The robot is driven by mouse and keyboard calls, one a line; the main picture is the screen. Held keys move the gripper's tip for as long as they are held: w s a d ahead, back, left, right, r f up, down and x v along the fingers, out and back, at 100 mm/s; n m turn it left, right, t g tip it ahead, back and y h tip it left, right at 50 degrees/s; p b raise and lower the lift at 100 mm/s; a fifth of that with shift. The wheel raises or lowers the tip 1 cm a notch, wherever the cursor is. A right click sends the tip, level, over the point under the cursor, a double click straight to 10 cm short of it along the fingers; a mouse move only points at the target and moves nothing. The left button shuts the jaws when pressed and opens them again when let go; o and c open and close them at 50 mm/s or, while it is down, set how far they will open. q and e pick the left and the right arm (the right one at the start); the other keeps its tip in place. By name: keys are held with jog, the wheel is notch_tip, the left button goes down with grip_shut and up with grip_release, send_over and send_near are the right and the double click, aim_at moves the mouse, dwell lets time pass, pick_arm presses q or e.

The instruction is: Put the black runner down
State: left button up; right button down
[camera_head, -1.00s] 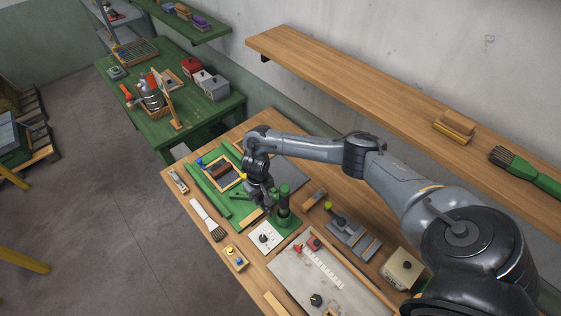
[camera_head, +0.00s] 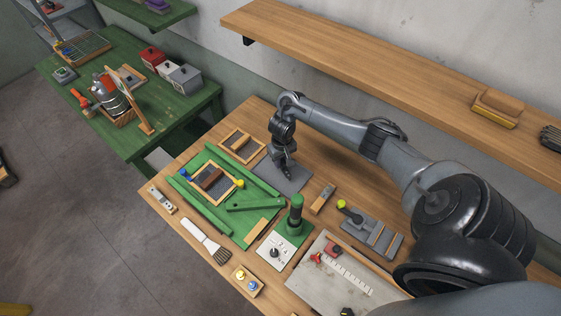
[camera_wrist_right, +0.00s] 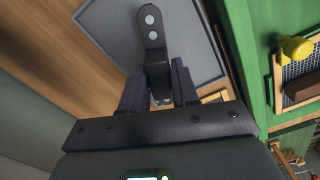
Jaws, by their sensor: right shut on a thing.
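My right gripper (camera_head: 286,170) is over the grey mat (camera_head: 295,184) at the back of the wooden table. In the right wrist view the gripper (camera_wrist_right: 158,88) is shut on the black runner (camera_wrist_right: 152,40), a dark strip with a rounded end and two pale round spots. The runner points away from the jaws, over the grey mat (camera_wrist_right: 185,35). I cannot tell whether it touches the mat. In the head view the runner does not stand out from the dark fingers. My left gripper is not in view.
Left of the mat lie a small wooden frame (camera_head: 242,146) and a green board (camera_head: 215,218) holding a meshed frame (camera_head: 190,180). A green-handled post (camera_head: 295,215) and a wooden block (camera_head: 322,198) stand nearer the front. A wooden shelf (camera_head: 370,70) runs along the wall.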

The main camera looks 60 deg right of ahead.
aim_at(282, 160)
notch_tip(282, 160, down, 3)
jog(key=shift+s+a+r+b, duration=0.1)
jog(key=shift+s+r+b, duration=0.05)
jog(key=shift+b, duration=0.3)
jog(key=shift+f, duration=0.2)
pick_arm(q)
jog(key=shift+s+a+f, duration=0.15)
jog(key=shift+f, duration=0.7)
pick_arm(e)
jog(key=shift+f, duration=0.1)
jog(key=c, duration=0.8)
grip_release()
jog(key=shift+c, duration=0.2)
notch_tip(282, 160, up, 6)
jog(key=p, duration=0.3)
jog(key=shift+f, duration=0.1)
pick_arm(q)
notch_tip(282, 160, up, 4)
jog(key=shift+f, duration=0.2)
